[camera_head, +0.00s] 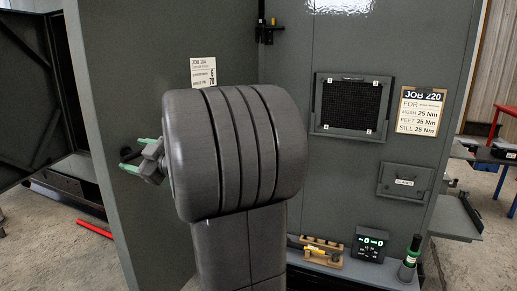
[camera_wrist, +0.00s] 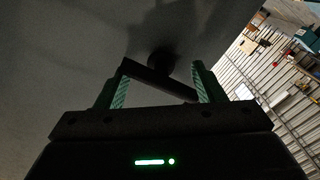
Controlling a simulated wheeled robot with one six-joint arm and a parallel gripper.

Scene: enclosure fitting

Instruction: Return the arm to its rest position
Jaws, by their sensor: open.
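My gripper (camera_head: 136,155) is at the left of my arm in the head view, with green-padded fingers beside the grey enclosure's left panel (camera_head: 110,60). In the wrist view my gripper (camera_wrist: 160,84) is open, one green-striped finger on each side. A dark bar handle (camera_wrist: 150,78) on a round stem (camera_wrist: 161,60) stands off a grey surface (camera_wrist: 60,50) and lies slanted between the fingers. I cannot tell whether a finger touches it. My arm hides part of the enclosure in the head view.
A mesh panel (camera_head: 352,105) and a JOB 220 card (camera_head: 420,110) are on the enclosure's right face. A shelf below holds a wooden rack (camera_head: 322,258), a display box (camera_head: 370,245) and a green-topped bottle (camera_head: 410,258). A red bar (camera_head: 94,229) lies on the floor at left.

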